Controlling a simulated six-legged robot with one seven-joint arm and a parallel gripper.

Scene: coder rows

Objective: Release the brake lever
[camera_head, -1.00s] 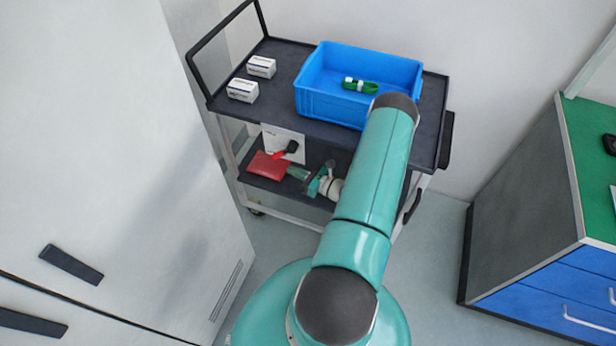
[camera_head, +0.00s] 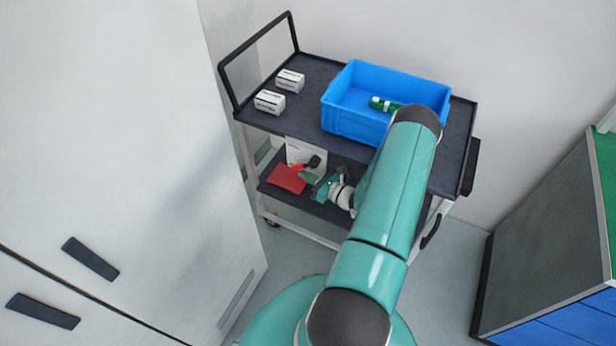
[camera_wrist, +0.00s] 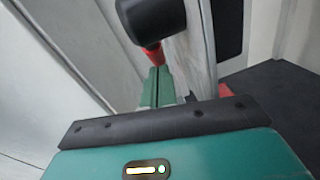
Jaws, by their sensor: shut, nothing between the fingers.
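The brake lever is a red bar (camera_head: 297,167) with a black knob (camera_head: 314,162), mounted on a white plate (camera_head: 300,150) at the cart's near side. My gripper (camera_head: 304,175) is just below the lever, its green fingers pointing left toward the plate. In the wrist view the black knob (camera_wrist: 150,18) is at the top, with the red bar (camera_wrist: 153,53) just beyond the fingertips (camera_wrist: 155,76). The green fingers are shut together and empty. I cannot tell whether they touch the bar.
The dark cart top (camera_head: 311,111) carries a blue bin (camera_head: 345,123) with a green item inside, and two white boxes (camera_head: 290,81). A red pouch (camera_head: 286,180) lies on the lower shelf. A pale cabinet (camera_head: 140,150) stands left; a blue-drawered bench (camera_head: 560,335) stands right.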

